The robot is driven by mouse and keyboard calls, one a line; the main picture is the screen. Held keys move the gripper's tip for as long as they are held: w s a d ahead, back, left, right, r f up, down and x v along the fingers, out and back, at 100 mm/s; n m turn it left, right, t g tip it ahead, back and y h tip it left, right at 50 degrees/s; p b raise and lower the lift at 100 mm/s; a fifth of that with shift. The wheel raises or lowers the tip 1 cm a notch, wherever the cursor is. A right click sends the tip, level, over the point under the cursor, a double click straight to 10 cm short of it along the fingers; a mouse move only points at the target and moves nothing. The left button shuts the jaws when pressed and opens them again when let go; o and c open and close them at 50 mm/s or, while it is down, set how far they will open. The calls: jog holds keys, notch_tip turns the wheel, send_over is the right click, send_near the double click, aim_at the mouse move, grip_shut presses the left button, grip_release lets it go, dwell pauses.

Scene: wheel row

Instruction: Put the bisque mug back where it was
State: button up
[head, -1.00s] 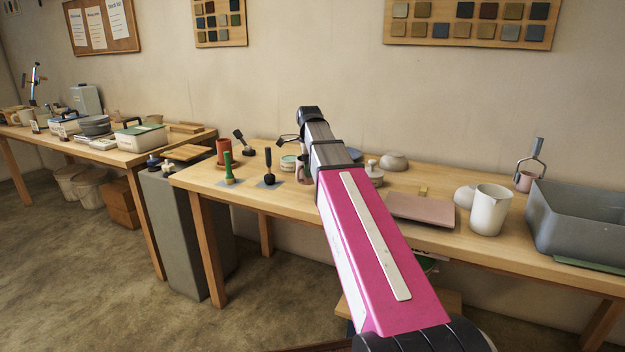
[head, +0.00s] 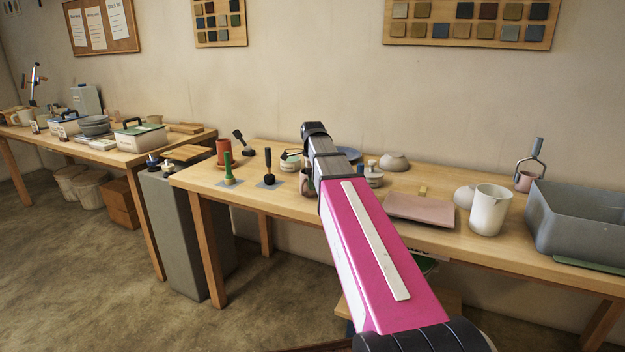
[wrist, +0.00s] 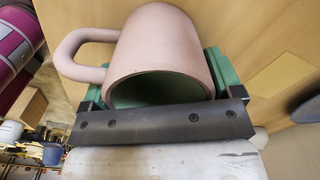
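The bisque mug (wrist: 160,45) is a matte pinkish cup with a loop handle at the left and a green inside. In the wrist view it fills the space between the green pads of my gripper (wrist: 158,88), which is shut on it. The gripper fingers are mostly hidden there. I cannot tell whether the mug's base touches the table.
A black-handled tool (head: 268,168) and a green tool (head: 229,170) stand left of the mug. A pink slab (head: 420,209), a white pitcher (head: 489,211) and a grey bin (head: 580,218) are to the right. The table's front strip (head: 290,205) is clear near the mug.

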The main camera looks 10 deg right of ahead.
jog(key=shift+o, duration=0.8)
jog(key=shift+r, duration=0.1)
notch_tip(320, 180, up, 12)
